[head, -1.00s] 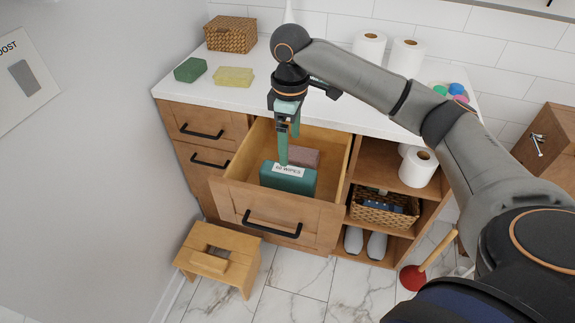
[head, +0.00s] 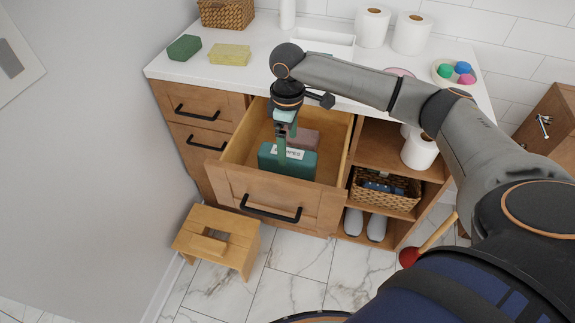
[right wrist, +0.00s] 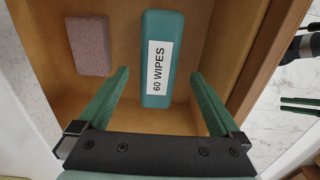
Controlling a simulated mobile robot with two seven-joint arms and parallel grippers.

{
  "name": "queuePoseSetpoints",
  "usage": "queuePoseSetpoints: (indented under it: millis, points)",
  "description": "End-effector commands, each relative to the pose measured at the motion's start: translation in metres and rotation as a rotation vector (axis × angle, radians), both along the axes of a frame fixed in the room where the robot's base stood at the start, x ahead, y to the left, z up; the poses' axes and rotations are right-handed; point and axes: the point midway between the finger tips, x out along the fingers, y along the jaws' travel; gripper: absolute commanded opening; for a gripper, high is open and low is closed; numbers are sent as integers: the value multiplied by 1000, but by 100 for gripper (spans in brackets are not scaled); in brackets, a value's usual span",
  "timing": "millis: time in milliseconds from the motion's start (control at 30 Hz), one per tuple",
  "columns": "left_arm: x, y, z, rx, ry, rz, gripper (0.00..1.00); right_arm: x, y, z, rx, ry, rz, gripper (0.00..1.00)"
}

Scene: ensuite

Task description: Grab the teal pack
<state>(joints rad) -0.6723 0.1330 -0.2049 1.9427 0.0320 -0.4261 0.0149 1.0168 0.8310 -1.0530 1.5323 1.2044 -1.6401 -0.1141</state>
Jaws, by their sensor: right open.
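The teal pack (head: 303,169), with a white label reading "60 WIPES", lies in the open drawer (head: 234,182). The pack also shows in the right wrist view (right wrist: 163,28), lengthwise between the fingers. My right gripper (head: 281,158) points down at the pack, and a finger hides part of the label in the head view. In the right wrist view my right gripper (right wrist: 160,78) is open, a finger to each side of the pack with gaps between. I cannot tell the remaining height. My left gripper cannot be made out in the head view.
A mauve block (right wrist: 90,46) lies in the drawer beside the pack. The drawer walls and front surround both. A wooden stool (head: 217,240) stands on the floor in front. A green block (head: 184,48) and a yellow sponge (head: 229,55) sit on the counter (head: 262,62).

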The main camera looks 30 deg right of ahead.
Motion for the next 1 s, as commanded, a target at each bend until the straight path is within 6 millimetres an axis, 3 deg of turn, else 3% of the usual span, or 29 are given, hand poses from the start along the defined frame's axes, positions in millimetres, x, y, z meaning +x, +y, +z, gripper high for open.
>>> queuePoseSetpoints:
  millis: [200, 467, 1000]
  points:
    - [2, -1, -4, 2, 3, -4, 45, 1, -1, -29, -2, 1, 1, 100]
    - [4, -1, -3, 2, 1, -4, 45, 2, -1, -31, -1, -1, 1, 100]
    - [4, -1, -2, 1, -3, -4, 45, 1, -1, -30, -1, -1, 1, 40]
